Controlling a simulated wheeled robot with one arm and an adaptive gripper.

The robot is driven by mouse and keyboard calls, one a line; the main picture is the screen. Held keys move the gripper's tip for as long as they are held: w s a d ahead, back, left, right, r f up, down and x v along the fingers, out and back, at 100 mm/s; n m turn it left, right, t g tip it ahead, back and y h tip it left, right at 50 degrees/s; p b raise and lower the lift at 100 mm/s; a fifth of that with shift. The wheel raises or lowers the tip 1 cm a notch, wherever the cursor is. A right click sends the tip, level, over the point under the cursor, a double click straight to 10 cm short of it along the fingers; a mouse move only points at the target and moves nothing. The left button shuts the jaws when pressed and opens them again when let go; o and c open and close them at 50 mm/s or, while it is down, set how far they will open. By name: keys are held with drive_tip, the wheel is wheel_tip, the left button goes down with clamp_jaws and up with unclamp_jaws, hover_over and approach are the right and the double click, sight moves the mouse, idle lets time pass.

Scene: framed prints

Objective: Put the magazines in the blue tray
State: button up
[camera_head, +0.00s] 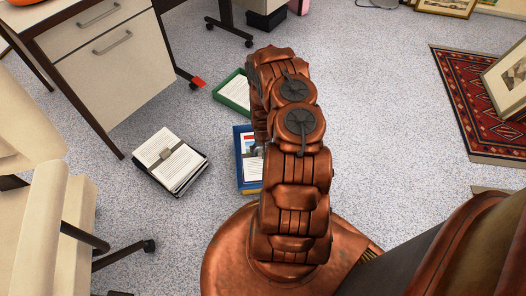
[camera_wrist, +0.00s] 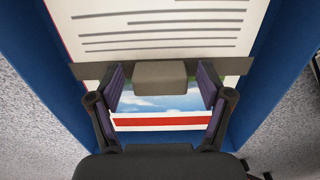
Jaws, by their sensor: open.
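The blue tray (camera_head: 238,160) lies on the floor, partly hidden behind my arm in the head view. Its blue sides also show in the wrist view (camera_wrist: 287,50). A magazine bundle (camera_wrist: 160,27) lies in it, with a printed white page, a sky picture and a red stripe; a grey-brown band with a raised block (camera_wrist: 160,83) crosses it. My gripper (camera_wrist: 160,92) is open, its fingers on either side of the block; contact cannot be told. The head view hides the gripper behind the arm. Another banded bundle (camera_head: 178,166) lies on a black tray (camera_head: 190,184) to the left.
A green tray (camera_head: 221,98) with a paper lies beyond the blue tray. A desk with drawers (camera_head: 112,70) stands at left, a pale chair (camera_head: 45,215) at near left. A patterned rug (camera_head: 462,95) and framed prints (camera_head: 506,82) are at right. Grey carpet between is clear.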

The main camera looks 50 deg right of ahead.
wheel_tip(320, 180, up, 11)
drive_tip(key=p, duration=0.4)
drive_tip(key=s+a+r+n+g, duration=0.1)
drive_tip(key=a+r, duration=0.5)
drive_tip(key=r, duration=0.4)
drive_tip(key=a+r+n, duration=0.1)
drive_tip(key=a+r, duration=0.5)
drive_tip(key=r, duration=0.3)
drive_tip(key=s+a+r+n+g, duration=0.1)
drive_tip(key=a+r+n, duration=0.1)
drive_tip(key=a+r, duration=0.6)
drive_tip(key=s+a+r+n, duration=0.1)
drive_tip(key=s+a+r, duration=0.3)
drive_tip(key=s+r, duration=0.2)
drive_tip(key=s+a+r+n+g, duration=0.1)
drive_tip(key=s+a+r, duration=0.3)
drive_tip(key=s, duration=0.5)
drive_tip(key=s+a+r+n, duration=0.2)
drive_tip(key=s+a+r, duration=0.2)
drive_tip(key=s+r, duration=0.4)
drive_tip(key=shift+s+a+r+g, duration=0.15)
drive_tip(key=shift+a+r+g, duration=0.05)
drive_tip(key=shift+a+g, duration=0.2)
